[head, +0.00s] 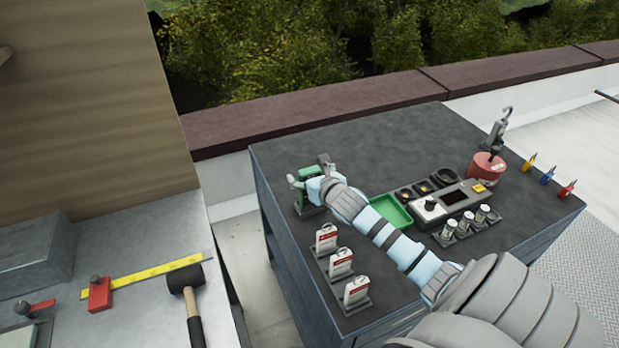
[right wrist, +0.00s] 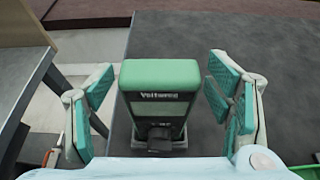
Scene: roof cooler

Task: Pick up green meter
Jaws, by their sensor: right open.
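The green meter (right wrist: 158,76) stands upright near the far left corner of the dark tabletop, with "Voltwred"-like lettering on its front and a dark stand at its foot. In the head view the green meter (head: 308,171) is partly hidden by my right gripper (head: 309,176). My right gripper (right wrist: 160,90) is open, with one finger on each side of the meter. In the right wrist view gaps show between both fingers and the meter. My left gripper is not in view.
On the same table (head: 400,140) are several white tagged packs (head: 340,262), a green tray (head: 391,211), a grey control box (head: 450,202), small jars (head: 465,220) and a red container (head: 487,167). A bench at left holds a mallet (head: 187,280) and a yellow ruler (head: 150,273).

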